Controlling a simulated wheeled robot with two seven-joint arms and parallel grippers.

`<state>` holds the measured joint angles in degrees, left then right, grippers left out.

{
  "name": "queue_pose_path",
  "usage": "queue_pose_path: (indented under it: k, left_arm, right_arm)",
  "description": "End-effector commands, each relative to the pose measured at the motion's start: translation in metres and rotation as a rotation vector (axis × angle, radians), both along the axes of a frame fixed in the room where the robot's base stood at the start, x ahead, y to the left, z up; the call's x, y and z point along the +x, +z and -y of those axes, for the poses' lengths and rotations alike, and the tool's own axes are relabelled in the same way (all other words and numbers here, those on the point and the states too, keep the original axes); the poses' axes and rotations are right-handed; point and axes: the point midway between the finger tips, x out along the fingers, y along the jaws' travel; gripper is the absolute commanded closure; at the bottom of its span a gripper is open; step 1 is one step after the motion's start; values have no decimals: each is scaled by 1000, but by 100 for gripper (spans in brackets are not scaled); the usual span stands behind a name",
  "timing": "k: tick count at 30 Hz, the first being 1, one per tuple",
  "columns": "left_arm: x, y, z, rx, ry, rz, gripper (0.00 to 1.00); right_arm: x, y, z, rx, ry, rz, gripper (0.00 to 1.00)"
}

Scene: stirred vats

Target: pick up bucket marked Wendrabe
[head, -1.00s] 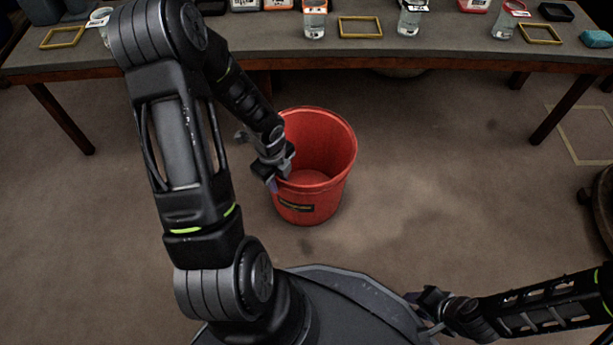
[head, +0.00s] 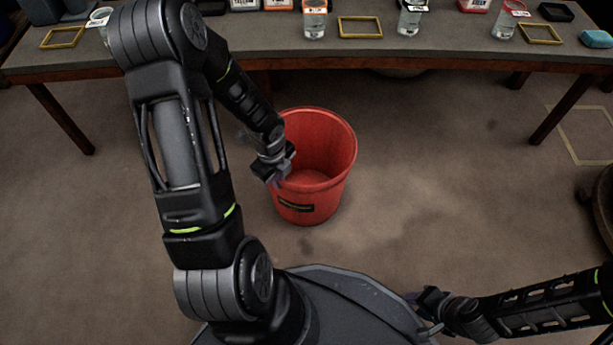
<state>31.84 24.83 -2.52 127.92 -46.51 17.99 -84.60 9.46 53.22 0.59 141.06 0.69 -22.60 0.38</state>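A red bucket (head: 325,150) stands upright on the floor in front of the table in the head view. A dark label (head: 296,205) is on its near side, too small to read. My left gripper (head: 277,179) is at the left part of the bucket's rim and appears shut on it. Its fingertips are partly hidden by its own body. My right gripper (head: 424,312) is low at the right, over my base, away from the bucket. It appears open and empty.
The floor (head: 440,150) right of the bucket is clear. A dark round object (head: 604,205) stands at the right edge.

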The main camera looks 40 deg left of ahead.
Motion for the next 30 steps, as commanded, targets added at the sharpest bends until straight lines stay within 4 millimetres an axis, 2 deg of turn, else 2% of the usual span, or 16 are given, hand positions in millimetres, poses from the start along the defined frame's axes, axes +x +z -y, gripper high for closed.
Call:
queue_pose_path:
  k: [25, 30]
  left_arm:
    - [0, 1, 0, 0, 0, 1, 100]
    - [1, 9, 0, 1, 1, 2, 100]
  right_arm:
    - [0, 0, 0, 0, 0, 0, 64]
    - [0, 3, 0, 0, 0, 0, 64]
